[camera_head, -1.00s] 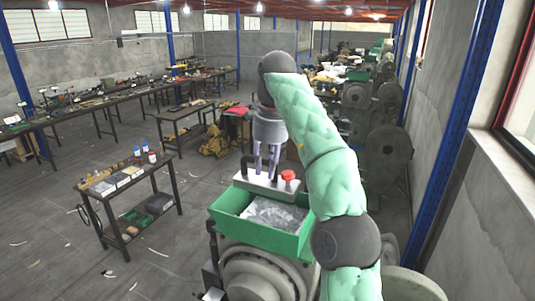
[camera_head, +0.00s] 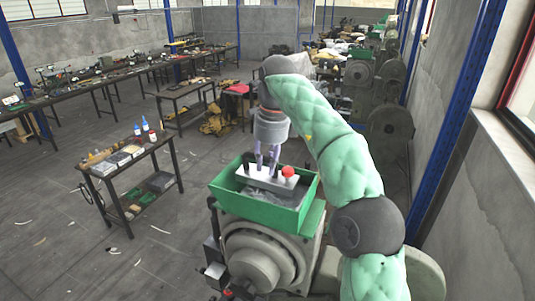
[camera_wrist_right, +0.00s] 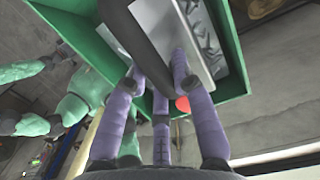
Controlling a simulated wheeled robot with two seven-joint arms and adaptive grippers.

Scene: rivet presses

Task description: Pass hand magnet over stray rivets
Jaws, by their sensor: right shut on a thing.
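My right gripper (camera_head: 266,168) is shut on the hand magnet (camera_head: 249,177), a pale flat bar with a black handle and a red knob. The magnet is over the green tray (camera_head: 250,208), within its rim outline; whether it touches the contents cannot be told. Grey stray rivets (camera_head: 262,194) show in the tray just in front of the magnet. In the right wrist view the purple fingers (camera_wrist_right: 160,85) close around the black handle, with the magnet plate (camera_wrist_right: 197,55) below and rivets (camera_wrist_right: 205,22) beyond. My left gripper is not in view.
The tray rests on a grey-green press (camera_head: 262,262). A dark cart (camera_head: 133,163) with bottles and boxes stands to the left. More presses (camera_head: 390,128) line the right side behind my arm. Floor between cart and press is mostly clear, with scattered scraps.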

